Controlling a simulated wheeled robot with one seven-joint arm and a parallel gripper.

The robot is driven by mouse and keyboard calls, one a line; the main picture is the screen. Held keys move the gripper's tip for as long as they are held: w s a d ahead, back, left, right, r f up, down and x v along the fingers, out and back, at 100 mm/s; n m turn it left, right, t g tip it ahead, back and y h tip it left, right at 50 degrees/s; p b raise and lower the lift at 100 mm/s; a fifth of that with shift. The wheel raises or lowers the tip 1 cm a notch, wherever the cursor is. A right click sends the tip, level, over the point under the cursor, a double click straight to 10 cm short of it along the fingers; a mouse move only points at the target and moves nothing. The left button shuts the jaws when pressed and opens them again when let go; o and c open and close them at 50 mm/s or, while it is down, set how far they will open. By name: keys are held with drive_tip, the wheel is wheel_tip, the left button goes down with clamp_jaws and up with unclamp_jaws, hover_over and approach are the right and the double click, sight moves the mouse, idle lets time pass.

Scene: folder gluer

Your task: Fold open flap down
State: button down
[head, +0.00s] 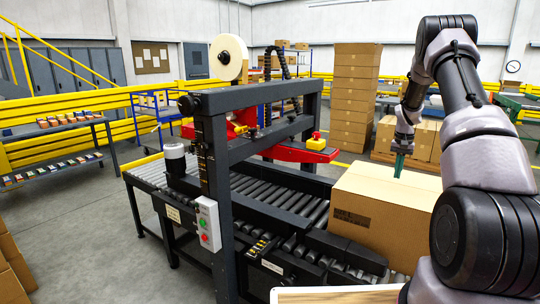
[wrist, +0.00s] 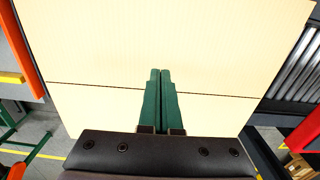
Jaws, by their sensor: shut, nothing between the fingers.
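A large tan cardboard box (head: 375,215) stands at the right end of the roller conveyor in the head view, with a dark printed label on its side. Its top (wrist: 120,50) fills most of the wrist view and looks flat. A thin dark seam runs across it between two flap panels; no flap is seen standing up. My gripper (head: 398,174) points down over the far part of the box top. Its green fingers (wrist: 160,72) are together with nothing between them, and they cross the seam in the wrist view. Whether the tips touch the cardboard I cannot tell.
The black frame of the folder gluer (head: 228,150) with a tape roll (head: 229,57) and red parts (head: 300,152) stands left of the box. Rollers (head: 290,195) lead to the box. A tall carton stack (head: 357,95) is behind. Open floor (head: 85,220) lies at left.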

drive_tip(key=shift+r, duration=3)
